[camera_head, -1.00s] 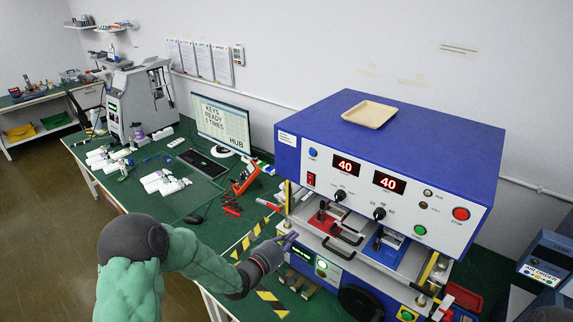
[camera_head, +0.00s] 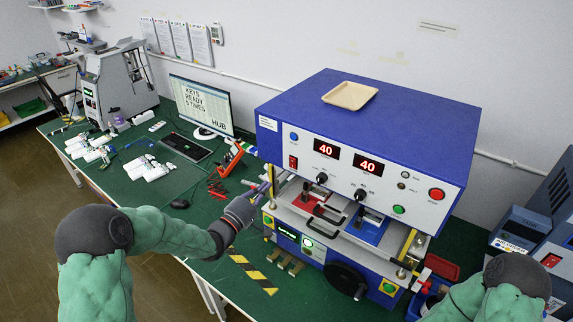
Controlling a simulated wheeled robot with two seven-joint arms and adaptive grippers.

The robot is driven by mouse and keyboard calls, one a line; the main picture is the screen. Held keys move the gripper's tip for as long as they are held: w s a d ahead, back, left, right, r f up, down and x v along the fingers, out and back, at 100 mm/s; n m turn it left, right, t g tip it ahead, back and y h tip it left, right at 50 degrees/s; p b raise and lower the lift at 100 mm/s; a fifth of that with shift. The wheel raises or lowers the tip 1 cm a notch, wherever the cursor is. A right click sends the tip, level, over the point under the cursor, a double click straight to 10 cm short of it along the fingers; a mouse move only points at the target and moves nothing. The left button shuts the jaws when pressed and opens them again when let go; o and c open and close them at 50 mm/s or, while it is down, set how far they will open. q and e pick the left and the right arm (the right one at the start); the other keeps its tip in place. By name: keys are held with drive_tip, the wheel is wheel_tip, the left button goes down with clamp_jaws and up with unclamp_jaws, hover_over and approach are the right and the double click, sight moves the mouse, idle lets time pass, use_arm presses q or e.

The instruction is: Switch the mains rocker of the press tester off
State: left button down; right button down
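The press tester (camera_head: 371,122) is a large blue box with a white front panel, and it stands on the green bench. Its red mains rocker (camera_head: 293,162) sits at the left of the panel, left of two displays that both read 40. Which way the rocker is tipped is too small to tell. My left gripper (camera_head: 267,180) points up beside the left front edge of the tester, a little below and left of the rocker, apart from it. Its dark fingers look close together, but whether they are shut is unclear. My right gripper is out of view.
A red stop button (camera_head: 436,194) and a green button (camera_head: 399,210) are on the panel's right. Trays with handles (camera_head: 325,212) stick out below the panel. A monitor (camera_head: 202,105) and white parts (camera_head: 150,168) are on the bench to the left. A beige tray (camera_head: 350,95) lies on top.

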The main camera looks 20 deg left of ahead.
sight(292, 159)
use_arm(q)
drive_tip(key=p+x, duration=0.2)
drive_tip(key=x, duration=0.9)
drive_tip(key=shift+w+d+p, duration=0.2)
drive_tip(key=shift+w+p, duration=0.15)
drive_tip(key=shift+w+r+b, duration=0.1)
drive_tip(key=shift+w+b, duration=0.15)
drive_tip(key=shift+b, duration=0.3)
drive_tip(key=shift+d+r, duration=0.1)
